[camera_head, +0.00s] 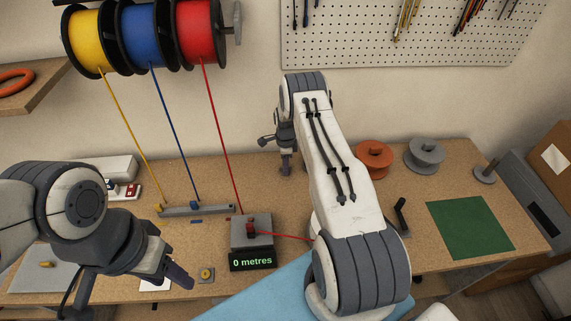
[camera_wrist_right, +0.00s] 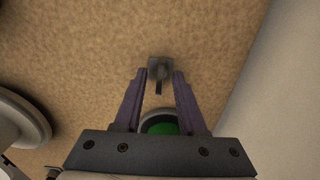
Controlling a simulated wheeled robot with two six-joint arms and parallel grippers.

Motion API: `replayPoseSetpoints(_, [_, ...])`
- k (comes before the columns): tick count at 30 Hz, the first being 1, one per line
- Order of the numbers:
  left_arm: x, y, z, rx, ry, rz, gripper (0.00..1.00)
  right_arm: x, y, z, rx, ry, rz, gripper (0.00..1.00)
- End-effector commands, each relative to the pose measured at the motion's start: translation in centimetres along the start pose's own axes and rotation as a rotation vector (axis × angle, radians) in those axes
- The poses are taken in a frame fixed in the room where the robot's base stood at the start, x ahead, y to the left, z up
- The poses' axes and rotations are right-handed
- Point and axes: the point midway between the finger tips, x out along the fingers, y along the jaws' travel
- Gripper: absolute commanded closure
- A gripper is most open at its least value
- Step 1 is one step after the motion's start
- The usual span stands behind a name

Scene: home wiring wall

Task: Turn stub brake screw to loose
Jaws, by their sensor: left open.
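A small grey block with a dark upright bar (camera_wrist_right: 158,70) shows in the right wrist view, just beyond and between my fingertips; it may be the stub brake screw, but I cannot tell for sure. A green round thing with a pale rim (camera_wrist_right: 160,125) is partly hidden behind my gripper's palm. My right gripper (camera_wrist_right: 159,84) is open and empty, its two purple fingers apart. In the head view it points down over the back of the bench (camera_head: 286,166). My left gripper (camera_head: 177,274) is open over the front left of the bench.
Yellow, blue and red spools (camera_head: 200,30) hang at the upper left, their wires running down to a guide bar (camera_head: 196,210) and a meter reading 0 metres (camera_head: 252,260). Orange (camera_head: 374,158) and grey (camera_head: 425,155) reels and a green mat (camera_head: 469,227) are at the right.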

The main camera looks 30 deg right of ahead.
Motion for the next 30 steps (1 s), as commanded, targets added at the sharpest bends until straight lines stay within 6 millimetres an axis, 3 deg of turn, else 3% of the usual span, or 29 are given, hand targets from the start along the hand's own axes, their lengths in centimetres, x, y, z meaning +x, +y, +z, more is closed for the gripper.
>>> replayPoseSetpoints(8, [0.0, 0.0, 0.0, 0.000, 0.000, 0.000, 0.50, 0.2, 0.0, 0.0, 0.000, 0.000, -0.001, 0.60])
replayPoseSetpoints(12, [0.0, 0.0, 0.0, 0.000, 0.000, 0.000, 0.50, 0.2, 0.0, 0.0, 0.000, 0.000, -0.001, 1.00])
replayPoseSetpoints(22, [0.4, 0.0, 0.0, 0.000, 0.000, 0.000, 0.50, 0.3, 0.0, 0.0, -0.024, 0.000, -0.001, 1.00])
replayPoseSetpoints(30, [2.2, -0.2, 0.1, 0.001, 0.000, 0.000, 0.50, 0.5, -0.1, 0.0, -0.161, 0.000, -0.002, 1.00])
